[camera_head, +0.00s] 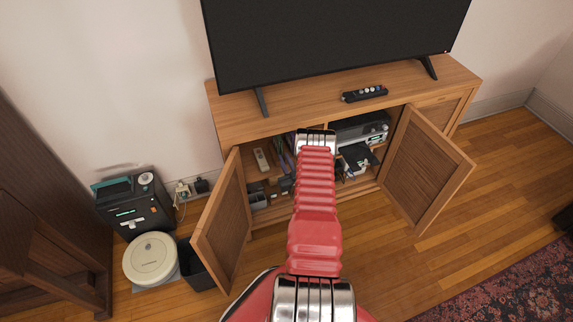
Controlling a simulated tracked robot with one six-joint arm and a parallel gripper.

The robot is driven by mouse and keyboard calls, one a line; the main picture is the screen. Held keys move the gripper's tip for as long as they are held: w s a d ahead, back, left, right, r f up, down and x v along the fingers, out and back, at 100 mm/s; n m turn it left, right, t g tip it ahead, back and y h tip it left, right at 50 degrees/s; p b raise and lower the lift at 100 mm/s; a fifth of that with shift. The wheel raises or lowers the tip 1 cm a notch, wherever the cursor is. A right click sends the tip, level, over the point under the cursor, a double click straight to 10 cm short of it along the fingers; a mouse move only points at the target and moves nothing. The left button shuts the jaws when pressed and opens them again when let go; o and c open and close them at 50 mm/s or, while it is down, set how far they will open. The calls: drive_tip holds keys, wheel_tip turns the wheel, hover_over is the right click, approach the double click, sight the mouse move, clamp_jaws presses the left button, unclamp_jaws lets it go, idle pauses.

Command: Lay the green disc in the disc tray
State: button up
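My red arm reaches from the bottom middle to the open TV cabinet (240,122). My gripper cannot be made out; it seems hidden behind my arm's far end. A black tray (359,158), which looks like the disc tray, sticks out below the silver-and-black player (362,129) in the cabinet's right bay. I cannot make out a disc on it. I cannot see the green disc anywhere. My arm covers the middle of the cabinet opening.
Both cabinet doors (222,222) (428,168) stand open. The left bay holds a pale remote (261,159) and small dark items. A TV (335,40) and a dark remote (365,93) are on top. A robot vacuum (151,259) and black bin (197,266) stand left.

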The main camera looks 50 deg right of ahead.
drive_tip(key=shift+x, duration=0.8)
drive_tip(key=shift+c, duration=0.4)
clamp_jaws()
drive_tip(key=v, duration=1.1)
drive_tip(key=shift+s, duration=0.3)
idle(5.0)
